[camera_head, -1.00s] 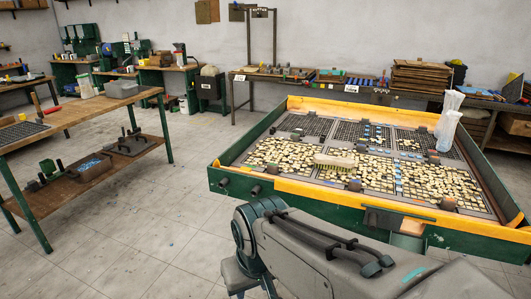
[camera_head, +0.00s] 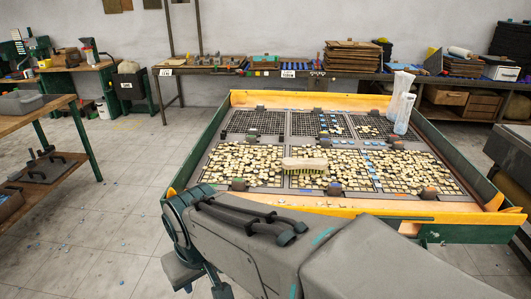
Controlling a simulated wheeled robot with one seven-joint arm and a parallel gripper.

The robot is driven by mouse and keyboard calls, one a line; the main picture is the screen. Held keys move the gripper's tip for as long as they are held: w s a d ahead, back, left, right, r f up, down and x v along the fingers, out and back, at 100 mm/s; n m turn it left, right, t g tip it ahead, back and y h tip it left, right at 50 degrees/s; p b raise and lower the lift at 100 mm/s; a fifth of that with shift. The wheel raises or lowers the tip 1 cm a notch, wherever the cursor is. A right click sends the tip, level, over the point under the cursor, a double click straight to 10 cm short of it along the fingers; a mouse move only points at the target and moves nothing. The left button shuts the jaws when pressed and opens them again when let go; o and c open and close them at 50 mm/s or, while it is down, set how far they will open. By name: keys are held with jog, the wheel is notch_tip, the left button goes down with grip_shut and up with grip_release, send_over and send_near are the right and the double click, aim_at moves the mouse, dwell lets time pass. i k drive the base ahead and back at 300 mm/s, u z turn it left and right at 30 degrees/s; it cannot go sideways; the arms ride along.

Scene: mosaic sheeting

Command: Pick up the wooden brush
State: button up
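The wooden brush (camera_head: 304,166) lies on the mosaic tiles in the middle of the large sorting table (camera_head: 268,101). It has a pale wooden back and darker bristles along its near side. It lies roughly level across the front grids, just beyond my arm. My arm fills the lower middle of the head view, with its grey links in front of the table's near edge. I cannot make out my gripper's fingers in this view. Nothing visible touches the brush except the tiles under it.
The table has raised orange and green rims and small dark blocks between its grids. A workbench (camera_head: 60,120) stands at left, and a long bench (camera_head: 215,72) runs along the back wall. Floor is free between them.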

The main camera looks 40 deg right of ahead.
aim_at(319, 164)
jog(key=z, duration=0.7)
jog(key=i, duration=0.85)
jog(key=z, duration=0.8)
